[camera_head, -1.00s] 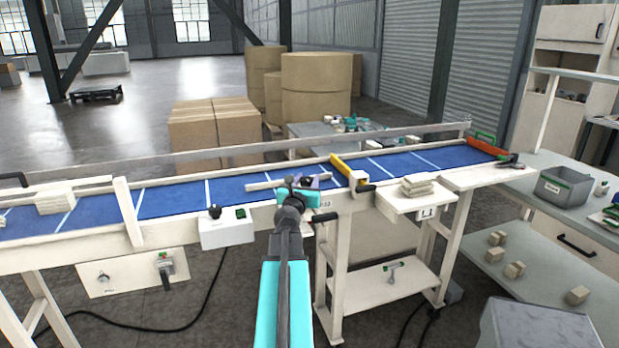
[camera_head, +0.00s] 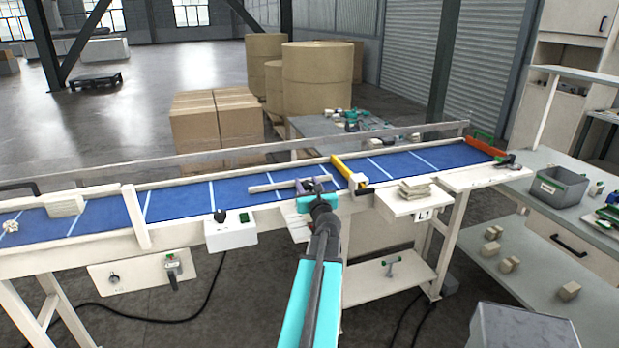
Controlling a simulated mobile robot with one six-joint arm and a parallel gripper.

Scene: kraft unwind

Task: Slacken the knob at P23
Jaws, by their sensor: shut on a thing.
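My gripper (camera_head: 318,190) is at the front rail of the blue conveyor, at the end of my turquoise and dark arm. It is shut, with its jaws at the spot where the black knob handle and its plate stood in view; wrist and hand hide the knob, so its angle cannot be told. Just behind the gripper, a pale grey bar (camera_head: 272,187) lies above the belt, with a purple-grey piece (camera_head: 308,184) near its right end.
A yellow bar (camera_head: 347,172) with a black handle stands close on the right. A shelf marked L1 (camera_head: 415,208) holds stacked pale pieces. A white control box (camera_head: 230,235) is on the left. The conveyor belt (camera_head: 180,201) is mostly clear.

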